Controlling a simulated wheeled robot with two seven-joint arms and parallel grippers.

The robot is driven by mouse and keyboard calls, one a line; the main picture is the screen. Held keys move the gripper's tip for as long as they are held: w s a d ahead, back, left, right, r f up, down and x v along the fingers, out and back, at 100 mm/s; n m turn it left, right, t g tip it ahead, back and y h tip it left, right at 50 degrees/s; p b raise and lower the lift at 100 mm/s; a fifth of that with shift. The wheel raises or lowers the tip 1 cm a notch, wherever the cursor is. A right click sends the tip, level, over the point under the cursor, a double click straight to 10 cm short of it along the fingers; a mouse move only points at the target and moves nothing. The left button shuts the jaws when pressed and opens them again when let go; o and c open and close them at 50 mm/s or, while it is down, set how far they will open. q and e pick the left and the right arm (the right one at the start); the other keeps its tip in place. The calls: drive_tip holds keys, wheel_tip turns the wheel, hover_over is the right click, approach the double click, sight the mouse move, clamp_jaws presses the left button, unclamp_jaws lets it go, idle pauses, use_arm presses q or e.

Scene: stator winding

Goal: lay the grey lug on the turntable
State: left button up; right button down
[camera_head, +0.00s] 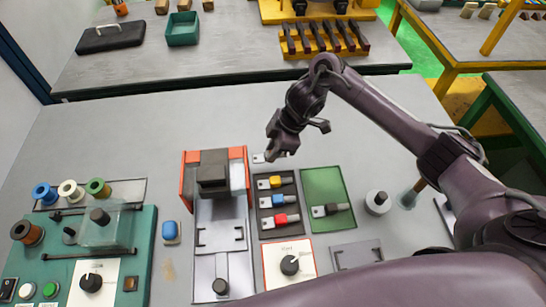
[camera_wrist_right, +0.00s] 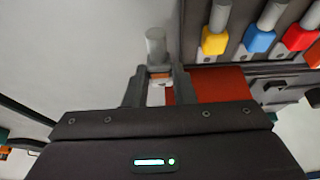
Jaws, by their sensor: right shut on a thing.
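My right gripper (camera_head: 283,140) is above the table, behind the rack of coloured lugs. It also shows in the right wrist view (camera_wrist_right: 160,82), shut on a small piece with a grey barrel (camera_wrist_right: 156,45), which appears to be the grey lug. A pale flat end (camera_head: 260,157) shows just below the gripper in the head view; the rest is hidden by the fingers. I cannot tell for certain which object is the turntable. My left gripper is not in view.
Yellow (camera_head: 270,183), blue (camera_head: 272,201) and red (camera_head: 280,220) lugs lie in a dark rack. A dark lug (camera_head: 330,210) lies on a green mat (camera_head: 318,180). An orange-sided press (camera_head: 185,180) stands left of the rack. The table's back left is clear.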

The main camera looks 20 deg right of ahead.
drive_tip(key=shift+f, duration=1.7)
drive_tip(key=shift+f, duration=0.1)
drive_tip(key=c, duration=1.3)
unclamp_jaws()
drive_tip(key=shift+c, duration=0.2)
drive_tip(key=shift+o, duration=0.7)
drive_tip(key=shift+f, duration=0.15)
drive_tip(key=shift+s, duration=0.1)
